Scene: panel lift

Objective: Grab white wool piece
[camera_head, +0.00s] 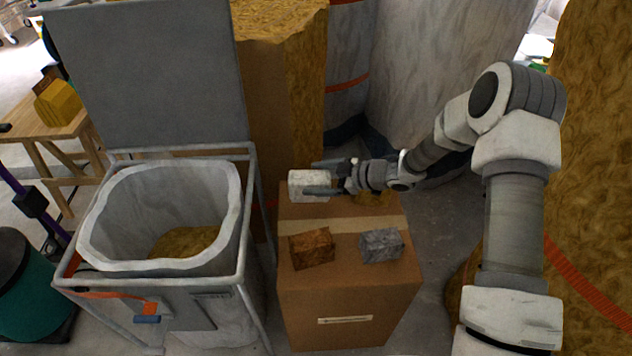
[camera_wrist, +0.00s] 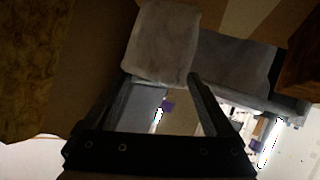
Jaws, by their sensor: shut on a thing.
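The white wool piece (camera_head: 308,185) is a pale block held between the fingers of my gripper (camera_head: 322,178), above the back left of the cardboard box (camera_head: 335,300). In the wrist view the white wool piece (camera_wrist: 158,42) sits at the tips of my gripper (camera_wrist: 158,78), with a finger on each side. My gripper is shut on it. A brown wool piece (camera_head: 311,248) and a grey wool piece (camera_head: 381,245) lie on the box top. A yellow-brown piece (camera_head: 374,200) lies behind, partly hidden by my gripper.
A white-lined bin (camera_head: 92,240) with its grey lid (camera_head: 150,75) raised stands left of the box, with yellow-brown wool inside. Large wrapped rolls (camera_head: 425,70) stand behind. A wooden table (camera_head: 45,125) is at the far left.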

